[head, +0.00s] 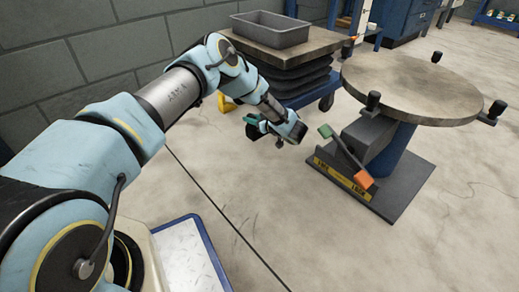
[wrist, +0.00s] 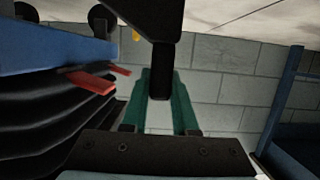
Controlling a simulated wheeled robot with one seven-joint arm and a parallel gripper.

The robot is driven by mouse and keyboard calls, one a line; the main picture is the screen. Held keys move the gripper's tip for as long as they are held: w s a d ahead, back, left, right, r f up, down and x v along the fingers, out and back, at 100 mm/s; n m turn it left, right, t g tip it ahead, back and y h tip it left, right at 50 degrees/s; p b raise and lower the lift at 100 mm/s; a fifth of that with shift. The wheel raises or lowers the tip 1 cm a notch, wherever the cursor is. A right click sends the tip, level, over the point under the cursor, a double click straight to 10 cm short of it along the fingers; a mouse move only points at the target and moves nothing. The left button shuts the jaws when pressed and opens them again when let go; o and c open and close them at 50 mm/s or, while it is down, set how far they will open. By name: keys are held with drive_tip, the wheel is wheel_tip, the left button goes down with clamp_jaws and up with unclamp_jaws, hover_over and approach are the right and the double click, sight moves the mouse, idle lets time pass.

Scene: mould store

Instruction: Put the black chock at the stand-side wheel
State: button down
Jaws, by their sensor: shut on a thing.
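My gripper (head: 262,128) hangs in front of the lift table, well above the floor. In the wrist view its green fingers (wrist: 160,100) are shut on the narrow stem of the black chock (wrist: 150,18). The chock also shows in the head view as a dark piece (head: 252,130) at the fingertips, partly hidden. The lift table (head: 268,47) has black bellows and a blue base. Its stand-side wheel (head: 326,101) shows at the base's right corner, apart from the chock. A yellow chock (head: 226,103) sits on the floor at the base's left end.
A round-topped stand (head: 412,85) with black clamps is to the right. Its base carries a tilted pedal bar with an orange end (head: 363,179) and a green end (head: 325,131). A grey tray (head: 270,28) stands on the lift table. Bare floor lies between table and stand.

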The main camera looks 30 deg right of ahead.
sight(256, 137)
wheel_tip(256, 137, down, 9)
drive_tip(key=b, duration=0.4)
drive_tip(key=shift+r+b, duration=0.15)
drive_tip(key=shift+b, duration=0.15)
drive_tip(key=shift+r, duration=0.1)
drive_tip(key=c, duration=1.1)
unclamp_jaws()
drive_tip(key=shift+c, duration=0.2)
drive_tip(key=o, duration=0.5)
drive_tip(key=shift+c, duration=0.2)
